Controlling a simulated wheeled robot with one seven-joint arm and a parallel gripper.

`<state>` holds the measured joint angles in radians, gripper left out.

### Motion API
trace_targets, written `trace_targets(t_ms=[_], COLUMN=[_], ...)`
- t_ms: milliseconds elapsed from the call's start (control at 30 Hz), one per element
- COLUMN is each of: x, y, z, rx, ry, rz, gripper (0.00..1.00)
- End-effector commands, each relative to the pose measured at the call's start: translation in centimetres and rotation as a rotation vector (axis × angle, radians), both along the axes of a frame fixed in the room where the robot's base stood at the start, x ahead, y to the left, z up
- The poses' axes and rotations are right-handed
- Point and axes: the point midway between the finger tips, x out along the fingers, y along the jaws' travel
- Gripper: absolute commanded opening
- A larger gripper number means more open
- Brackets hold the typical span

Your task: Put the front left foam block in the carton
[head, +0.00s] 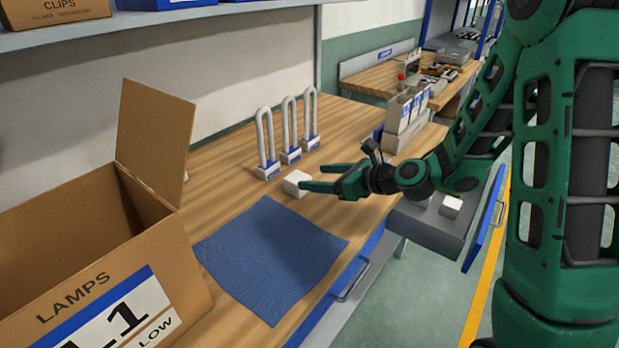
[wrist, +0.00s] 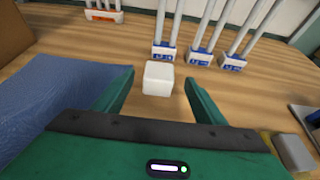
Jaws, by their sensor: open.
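A small white foam block (head: 296,183) sits on the wooden bench just behind the blue mat. It also shows in the wrist view (wrist: 158,78), centred between the fingertips. My gripper (head: 314,178) is open, with its two green fingers reaching toward the block from the right. In the wrist view there is a gap between the block and each finger. A second white block (head: 451,206) is in the open drawer on the right. The open cardboard carton (head: 60,312), marked LAMPS, stands at the front left with a flap up. Its inside floor is hidden.
Three tall lamps (head: 290,155) with white tubes and blue-labelled bases stand behind the block, close to it. A blue mat (head: 270,255) lies between carton and block. The drawer (head: 430,232) stands open at the right. A shelf (head: 170,20) overhangs the back left.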

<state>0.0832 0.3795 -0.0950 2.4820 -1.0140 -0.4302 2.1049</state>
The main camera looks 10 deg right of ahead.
Motion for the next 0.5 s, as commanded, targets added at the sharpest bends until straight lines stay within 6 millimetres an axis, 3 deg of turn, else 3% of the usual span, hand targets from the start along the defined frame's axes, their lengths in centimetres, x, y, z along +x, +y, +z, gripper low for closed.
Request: trace_targets(t_ms=[233, 500], x=[-2.5, -3.5], y=[-2.8, -3.6], z=[1.6, 2.0], rx=[0.000, -0.001], ry=[-0.001, -0.001], rz=[-0.004, -0.001], gripper=[0.65, 0.65])
